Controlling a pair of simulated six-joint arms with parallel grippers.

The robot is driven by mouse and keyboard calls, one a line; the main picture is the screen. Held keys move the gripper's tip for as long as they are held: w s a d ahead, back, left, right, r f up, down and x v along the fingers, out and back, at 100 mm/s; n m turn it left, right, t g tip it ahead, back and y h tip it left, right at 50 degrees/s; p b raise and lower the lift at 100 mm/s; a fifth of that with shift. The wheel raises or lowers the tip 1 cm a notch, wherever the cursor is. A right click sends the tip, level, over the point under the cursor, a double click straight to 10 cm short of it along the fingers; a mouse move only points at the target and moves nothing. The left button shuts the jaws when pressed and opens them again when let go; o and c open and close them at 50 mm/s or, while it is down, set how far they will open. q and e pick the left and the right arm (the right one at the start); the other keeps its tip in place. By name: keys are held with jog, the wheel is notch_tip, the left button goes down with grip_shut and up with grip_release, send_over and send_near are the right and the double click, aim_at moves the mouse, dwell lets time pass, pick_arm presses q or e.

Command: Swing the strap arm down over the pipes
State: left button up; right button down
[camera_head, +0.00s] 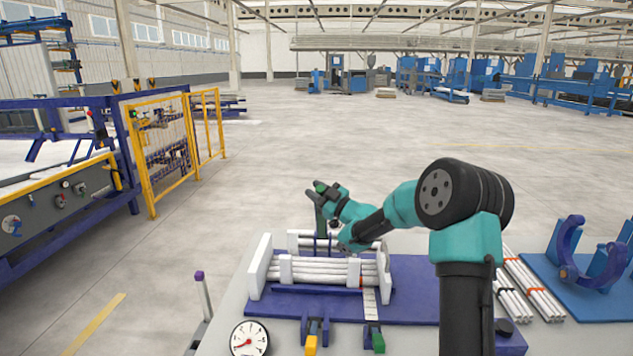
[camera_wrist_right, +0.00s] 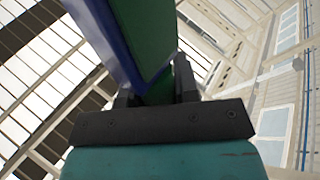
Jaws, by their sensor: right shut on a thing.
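Several white pipes (camera_head: 322,272) lie stacked side by side in a white-walled cradle (camera_head: 260,268) on a purple base plate (camera_head: 410,285). The strap arm, a dark green bar (camera_head: 320,222), stands roughly upright behind the pipe stack, not across it. My right gripper (camera_head: 318,192) is shut on its upper part. In the right wrist view the green bar (camera_wrist_right: 150,45) with a blue edge (camera_wrist_right: 108,35) runs between the two dark fingers (camera_wrist_right: 158,88). The lower end of the bar is partly hidden by the cradle. My left gripper is not in view.
A gauge (camera_head: 249,339) and two clamps with a yellow handle (camera_head: 311,344) and green handle (camera_head: 377,342) sit at the front edge. Loose pipes (camera_head: 530,285) and a blue fixture with a purple ring (camera_head: 580,250) lie at right. Air above the stack is free.

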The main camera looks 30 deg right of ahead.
jog(key=shift+s+a+f+n+y, duration=0.3)
jog(key=shift+s+a+f, duration=0.15)
jog(key=shift+s, duration=0.1)
jog(key=c, duration=0.9)
grip_release()
jog(key=shift+o, duration=0.2)
jog(key=v, duration=1.7)
jog(key=shift+s, duration=0.2)
jog(key=shift+f, duration=0.15)
